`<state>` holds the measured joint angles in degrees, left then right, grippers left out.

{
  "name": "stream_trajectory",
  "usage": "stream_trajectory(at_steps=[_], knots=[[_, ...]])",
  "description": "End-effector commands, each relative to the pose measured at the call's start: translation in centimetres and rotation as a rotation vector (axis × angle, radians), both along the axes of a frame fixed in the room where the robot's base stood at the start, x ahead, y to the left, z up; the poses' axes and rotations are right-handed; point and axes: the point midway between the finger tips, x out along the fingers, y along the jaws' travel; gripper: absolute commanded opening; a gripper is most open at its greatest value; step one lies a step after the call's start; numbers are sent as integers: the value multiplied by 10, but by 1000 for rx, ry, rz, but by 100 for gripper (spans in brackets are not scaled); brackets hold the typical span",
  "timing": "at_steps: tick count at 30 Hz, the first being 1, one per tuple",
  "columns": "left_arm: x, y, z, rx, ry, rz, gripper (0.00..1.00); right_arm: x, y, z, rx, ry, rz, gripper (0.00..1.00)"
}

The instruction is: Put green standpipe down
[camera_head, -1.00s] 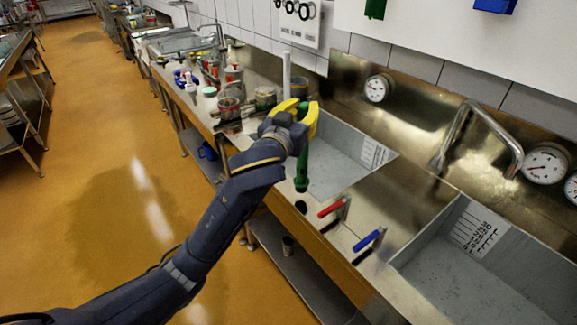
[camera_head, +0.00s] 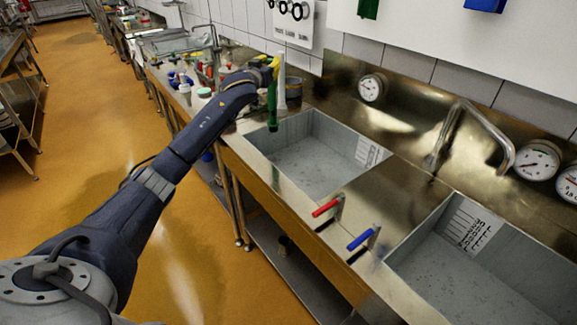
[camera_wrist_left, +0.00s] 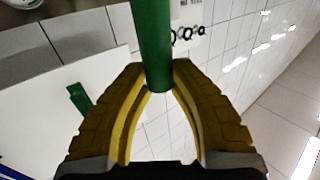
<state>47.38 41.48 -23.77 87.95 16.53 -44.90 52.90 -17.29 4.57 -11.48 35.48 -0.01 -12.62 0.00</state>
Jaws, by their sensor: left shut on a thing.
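The green standpipe (camera_head: 272,103) hangs upright below my left gripper (camera_head: 271,64) in the head view. Its lower end is near the left rim of the nearer-left sink (camera_head: 322,160); I cannot tell whether it touches the counter. In the left wrist view, the yellow fingers of my left gripper (camera_wrist_left: 158,88) are shut on the green standpipe (camera_wrist_left: 152,40). The arm partly covers the gripper in the head view. My right gripper is not in view.
A white pipe (camera_head: 281,84) stands just behind the standpipe. Cans and bottles crowd the counter to the left. A red-handled valve (camera_head: 327,207) and a blue-handled valve (camera_head: 362,239) stand between the left sink and the right sink (camera_head: 480,275).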

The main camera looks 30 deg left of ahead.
Motion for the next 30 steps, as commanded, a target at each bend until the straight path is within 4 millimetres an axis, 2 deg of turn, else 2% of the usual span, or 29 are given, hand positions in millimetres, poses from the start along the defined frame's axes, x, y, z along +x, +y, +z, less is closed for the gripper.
stream_trajectory(at_steps=[1,3,8,21,24,30], knots=[[0,13,4,1,-1,11,0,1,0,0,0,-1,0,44],[0,23,5,0,0,20,0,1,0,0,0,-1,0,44],[0,34,-7,1,3,29,0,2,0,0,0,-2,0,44],[0,34,-103,0,4,29,0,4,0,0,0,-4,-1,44],[0,34,-121,0,3,30,0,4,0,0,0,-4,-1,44],[0,34,-143,0,1,30,0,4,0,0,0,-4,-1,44]])
